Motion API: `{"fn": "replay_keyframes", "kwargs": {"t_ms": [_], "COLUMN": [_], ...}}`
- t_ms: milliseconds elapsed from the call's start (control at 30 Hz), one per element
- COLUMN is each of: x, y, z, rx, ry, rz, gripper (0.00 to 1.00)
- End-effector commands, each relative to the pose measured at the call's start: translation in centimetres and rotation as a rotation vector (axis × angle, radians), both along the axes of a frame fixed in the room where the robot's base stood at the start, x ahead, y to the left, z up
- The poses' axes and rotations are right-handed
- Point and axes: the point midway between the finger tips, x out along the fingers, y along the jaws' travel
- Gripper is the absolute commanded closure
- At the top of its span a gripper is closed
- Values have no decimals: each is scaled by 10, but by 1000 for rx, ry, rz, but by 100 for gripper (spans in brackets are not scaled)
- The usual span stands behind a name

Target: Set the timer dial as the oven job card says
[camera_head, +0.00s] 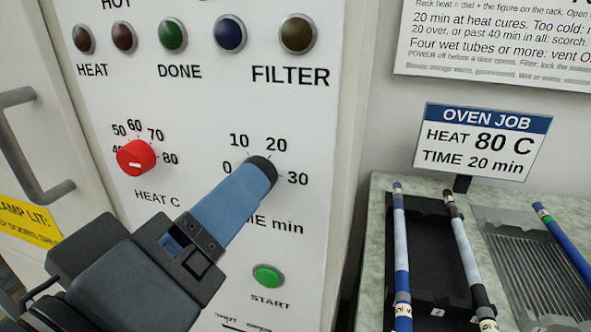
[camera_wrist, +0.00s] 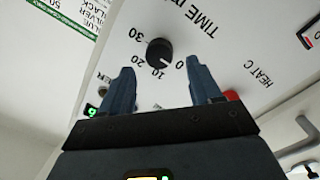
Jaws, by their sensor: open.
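The oven job card (camera_head: 483,142) reads HEAT 80 C, TIME 20 min. The black timer dial (camera_head: 265,165) is on the white panel, with figures 0, 10, 20 and 30 around it. My gripper (camera_head: 256,178) reaches up to it and hides much of it in the head view. In the wrist view the dial (camera_wrist: 159,51) shows just beyond and between my open fingers (camera_wrist: 160,66), with nothing held. A pale mark on the dial appears to lie on its 0-to-10 side; the exact setting is unclear.
The red heat dial (camera_head: 136,157) is left of the timer. A green START button (camera_head: 267,276) is below, and lamps line the panel top. A door handle (camera_head: 30,150) stands out at left. A black tray (camera_head: 433,215) with rods lies on the counter at right.

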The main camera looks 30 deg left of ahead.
Motion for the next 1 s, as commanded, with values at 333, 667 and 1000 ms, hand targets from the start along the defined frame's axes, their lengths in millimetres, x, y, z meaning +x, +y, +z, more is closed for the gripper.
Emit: {"fn": "replay_keyframes", "kwargs": {"t_ms": [333, 667, 1000], "x": [32, 32, 32], "y": [5, 5, 5], "z": [0, 0, 0], "rx": [0, 0, 0], "ry": [1, 0, 0], "rz": [1, 1, 1], "gripper": [37, 44, 77]}}
